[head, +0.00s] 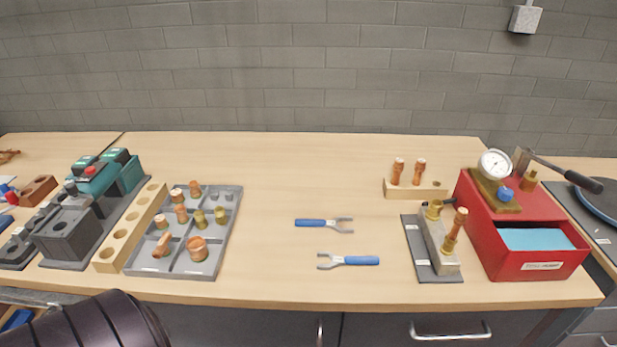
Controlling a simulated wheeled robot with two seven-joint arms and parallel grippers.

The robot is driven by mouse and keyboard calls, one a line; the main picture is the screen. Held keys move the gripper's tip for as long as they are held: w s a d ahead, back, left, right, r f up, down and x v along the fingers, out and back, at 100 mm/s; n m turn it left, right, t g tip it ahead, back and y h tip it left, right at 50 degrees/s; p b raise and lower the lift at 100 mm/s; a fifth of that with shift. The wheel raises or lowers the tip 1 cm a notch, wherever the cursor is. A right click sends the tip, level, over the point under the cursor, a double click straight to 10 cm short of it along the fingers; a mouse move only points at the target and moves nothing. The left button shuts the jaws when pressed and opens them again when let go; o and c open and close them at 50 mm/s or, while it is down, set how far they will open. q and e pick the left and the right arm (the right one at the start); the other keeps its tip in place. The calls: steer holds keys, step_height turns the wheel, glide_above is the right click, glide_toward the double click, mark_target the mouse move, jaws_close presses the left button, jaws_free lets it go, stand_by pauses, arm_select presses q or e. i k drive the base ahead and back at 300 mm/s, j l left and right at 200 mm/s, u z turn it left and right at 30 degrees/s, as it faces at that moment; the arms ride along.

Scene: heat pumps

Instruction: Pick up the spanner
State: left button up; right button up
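Two spanners with blue handles and grey open-ended jaws lie flat on the wooden workbench (290,285), apart from each other. The farther spanner (316,223) has its handle to the left and its jaw to the right. The nearer spanner (355,260) lies closer to the front edge, slightly right, with its jaw to the left and its handle to the right. Nothing touches either one. A dark rounded part of my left arm shows at the bottom left, well away from both. Neither of my grippers is in view.
A grey divided tray (228,222) with copper and brass fittings stands left of the spanners. A grey plate (421,262) bearing a metal block and fittings, a wooden holder (402,190) and a red box (507,267) with a gauge stand right. The bench around the spanners is clear.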

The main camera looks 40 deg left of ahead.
mark_target(337, 261)
steer(key=i+j+u, duration=0.15)
steer(key=j+u, duration=0.25)
steer(key=i+j+u, duration=0.15)
steer(key=u, duration=0.2)
